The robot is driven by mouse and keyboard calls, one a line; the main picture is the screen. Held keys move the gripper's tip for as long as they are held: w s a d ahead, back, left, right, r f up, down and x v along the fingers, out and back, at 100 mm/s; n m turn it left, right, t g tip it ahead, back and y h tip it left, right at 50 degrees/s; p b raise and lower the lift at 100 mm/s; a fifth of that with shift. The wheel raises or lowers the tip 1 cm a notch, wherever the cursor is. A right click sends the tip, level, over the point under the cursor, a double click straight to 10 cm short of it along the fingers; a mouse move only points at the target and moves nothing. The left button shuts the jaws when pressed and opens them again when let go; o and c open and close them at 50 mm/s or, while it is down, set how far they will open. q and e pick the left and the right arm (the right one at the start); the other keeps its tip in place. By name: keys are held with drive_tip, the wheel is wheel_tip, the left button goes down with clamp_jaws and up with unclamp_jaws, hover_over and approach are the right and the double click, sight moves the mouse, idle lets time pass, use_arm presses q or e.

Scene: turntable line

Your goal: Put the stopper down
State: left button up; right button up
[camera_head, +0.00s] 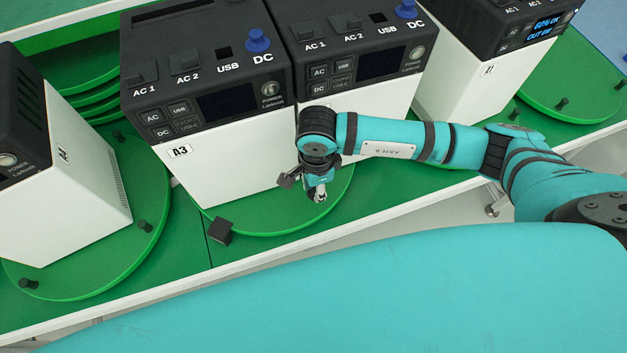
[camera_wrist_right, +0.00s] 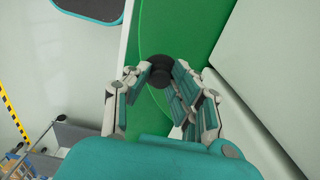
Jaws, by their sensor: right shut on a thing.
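My right gripper (camera_head: 318,190) is low over the near edge of the middle green turntable, in front of the white-and-black power units. In the right wrist view its fingers (camera_wrist_right: 158,82) are closed in around a dark round piece, which I take to be the stopper (camera_wrist_right: 160,72). The stopper is at the fingertips, with green surface behind it. In the head view the gripper hides most of it, and I cannot tell whether it touches the surface. My left gripper is not in view.
Power unit A3 (camera_head: 225,165) and another unit (camera_head: 360,105) stand close behind the gripper. A black block (camera_head: 220,232) sits at the turntable's front left edge. Small black pegs (camera_head: 145,226) stand on the left turntable (camera_head: 90,275). The white table edge (camera_head: 260,255) runs in front.

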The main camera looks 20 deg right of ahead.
drive_tip(key=shift+w, duration=0.75)
drive_tip(key=shift+w+f+p, duration=0.25)
drive_tip(key=shift+w+p, duration=0.05)
drive_tip(key=shift+p, duration=0.15)
wheel_tip(320, 180, down, 2)
drive_tip(key=shift+f+p, duration=0.2)
drive_tip(key=shift+p, duration=0.35)
drive_tip(key=shift+f, duration=0.45)
drive_tip(key=shift+f, duration=0.2)
drive_tip(key=o, duration=0.9)
drive_tip(key=shift+r, duration=0.1)
drive_tip(key=shift+c, duration=0.2)
